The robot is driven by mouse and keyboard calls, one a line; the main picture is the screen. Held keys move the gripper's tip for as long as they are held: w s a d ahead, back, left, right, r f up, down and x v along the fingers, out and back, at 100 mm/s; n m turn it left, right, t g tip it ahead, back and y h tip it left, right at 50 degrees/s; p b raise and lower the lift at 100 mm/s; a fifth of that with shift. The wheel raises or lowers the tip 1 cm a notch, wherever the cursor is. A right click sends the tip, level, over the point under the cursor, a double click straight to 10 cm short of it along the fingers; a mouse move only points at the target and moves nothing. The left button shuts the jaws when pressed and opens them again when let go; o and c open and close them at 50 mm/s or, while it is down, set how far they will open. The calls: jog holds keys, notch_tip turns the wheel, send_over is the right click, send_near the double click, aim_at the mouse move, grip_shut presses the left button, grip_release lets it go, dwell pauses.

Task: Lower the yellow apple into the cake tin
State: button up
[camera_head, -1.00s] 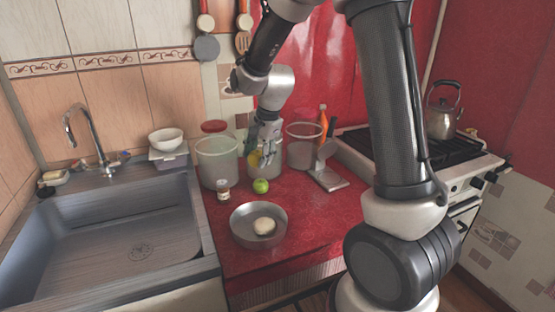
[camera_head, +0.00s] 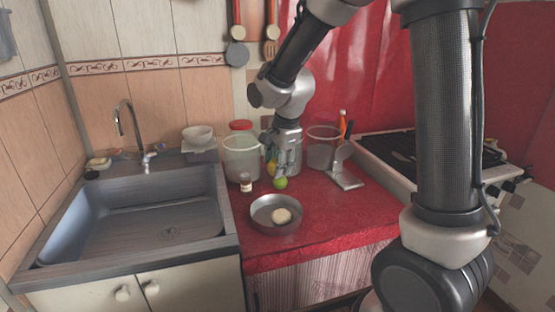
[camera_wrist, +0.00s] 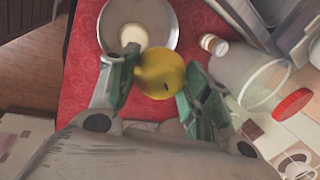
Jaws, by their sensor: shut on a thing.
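The yellow apple (camera_wrist: 161,74) is held between the fingers of my gripper (camera_wrist: 156,80) in the wrist view. The cake tin (camera_head: 261,213) is a round grey metal pan on the red counter, in front of my gripper.
A small white-capped jar (camera_head: 246,182) and clear containers (camera_head: 241,160) stand nearby. A grey scale-like item (camera_head: 345,180) is to the right. The sink (camera_head: 140,225) is left; the red counter's right front (camera_head: 350,215) is clear.

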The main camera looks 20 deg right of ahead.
notch_tip(320, 180, down, 9)
dwell(0.3)
jog(key=shift+f, duration=0.1)
dwell(0.6)
jog(key=shift+f, duration=1.55)
jog(key=shift+f, duration=1.6)
dwell(0.4)
jog(key=o, duration=1.1)
